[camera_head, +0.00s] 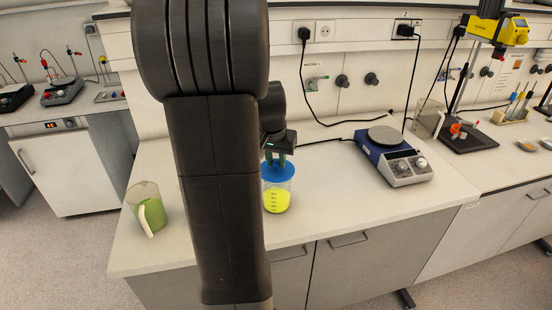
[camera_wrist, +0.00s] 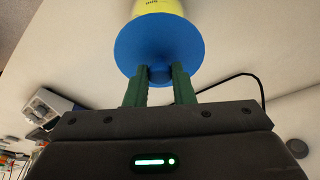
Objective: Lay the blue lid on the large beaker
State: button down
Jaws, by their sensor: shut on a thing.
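The blue lid (camera_head: 278,172) is at the top of the large beaker (camera_head: 277,198), which holds yellow-green liquid and stands on the bench. The lid covers the beaker's opening in the head view; I cannot tell if it rests fully on the rim. My gripper (camera_head: 279,160) points down from above, shut on the lid's knob. In the wrist view the green fingers of my gripper (camera_wrist: 160,84) pinch the knob of the lid (camera_wrist: 157,45), with the yellow of the beaker (camera_wrist: 158,7) beyond it. My arm hides part of the bench left of the beaker.
A jug with green liquid (camera_head: 147,208) stands on the bench at the left. A blue hotplate stirror (camera_head: 393,155) is at the right, its black cable along the wall. The bench (camera_head: 340,205) is clear between beaker and hotplate.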

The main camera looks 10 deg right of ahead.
jog(key=shift+f+b, duration=0.5)
jog(key=shift+f, duration=0.15)
jog(key=c, duration=1.1)
grip_release()
jog(key=shift+c, duration=0.2)
jog(key=shift+r, duration=0.15)
jog(key=b+v, duration=0.1)
jog(key=v, duration=1.2)
jog(key=shift+r, duration=0.25)
jog(key=shift+s+a+f, duration=0.1)
jog(key=shift+s, duration=0.05)
jog(key=p+x, duration=0.1)
jog(key=x, duration=1.2)
jog(key=shift+f, duration=0.35)
jog(key=shift+w+r, duration=0.2)
jog(key=shift+r, duration=0.05)
